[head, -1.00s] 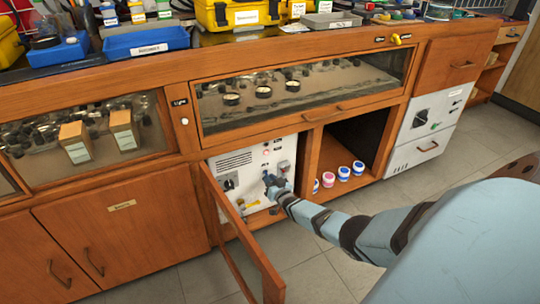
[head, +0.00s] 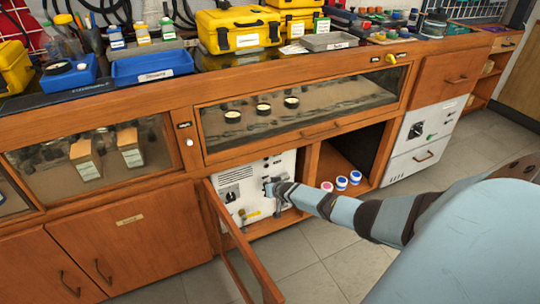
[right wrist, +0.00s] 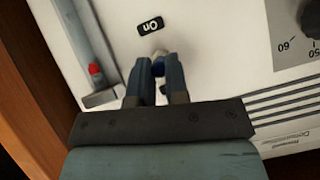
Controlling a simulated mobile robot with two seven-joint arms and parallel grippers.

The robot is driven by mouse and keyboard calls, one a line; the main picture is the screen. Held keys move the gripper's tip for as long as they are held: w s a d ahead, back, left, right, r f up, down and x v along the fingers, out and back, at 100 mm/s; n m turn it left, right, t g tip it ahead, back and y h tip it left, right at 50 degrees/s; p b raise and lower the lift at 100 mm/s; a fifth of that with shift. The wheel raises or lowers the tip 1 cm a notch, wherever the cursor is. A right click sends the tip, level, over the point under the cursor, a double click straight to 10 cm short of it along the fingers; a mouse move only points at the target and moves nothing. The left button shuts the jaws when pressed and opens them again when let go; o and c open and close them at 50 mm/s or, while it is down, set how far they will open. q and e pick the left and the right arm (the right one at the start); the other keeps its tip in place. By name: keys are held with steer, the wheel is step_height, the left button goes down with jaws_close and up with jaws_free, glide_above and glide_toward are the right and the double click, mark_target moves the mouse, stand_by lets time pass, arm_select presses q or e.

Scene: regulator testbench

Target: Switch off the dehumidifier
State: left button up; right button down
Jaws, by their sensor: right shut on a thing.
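The dehumidifier (head: 236,196) is a white panel unit in the open lower cabinet, with vent slots, a dark dial and small controls. My right gripper (head: 268,187) reaches in from the right and is at its front. In the right wrist view, the dehumidifier's white face (right wrist: 215,50) fills most of the picture. My right gripper (right wrist: 158,82) is shut on a small switch (right wrist: 159,56), mostly hidden between the fingers. A black "On" label (right wrist: 150,26) is beside the switch. My left gripper is not in view.
An open wooden door (head: 240,250) stands left of my forearm. Right of the dehumidifier is an open compartment with several small jars (head: 341,183). A metal bracket with a red tip (right wrist: 95,72) is close to the fingers. The grey floor (head: 320,265) in front is clear.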

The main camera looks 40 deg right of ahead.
steer(key=shift+w+r+g+b, duration=0.15)
steer(key=shift+g+b, duration=0.25)
steer(key=shift+g, duration=0.2)
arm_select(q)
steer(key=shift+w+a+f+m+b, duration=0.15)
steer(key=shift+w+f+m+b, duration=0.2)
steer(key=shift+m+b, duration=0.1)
arm_select(e)
steer(key=shift+r+g+y, duration=0.2)
steer(key=shift+g+y, duration=0.1)
steer(key=shift+g, duration=0.4)
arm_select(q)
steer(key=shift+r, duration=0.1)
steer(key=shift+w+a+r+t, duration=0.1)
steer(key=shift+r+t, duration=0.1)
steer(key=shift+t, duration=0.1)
arm_select(e)
steer(key=c, duration=1.2)
jaws_free()
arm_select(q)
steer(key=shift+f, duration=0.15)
arm_select(e)
steer(key=shift+o, duration=0.4)
steer(key=shift+w+r, duration=0.1)
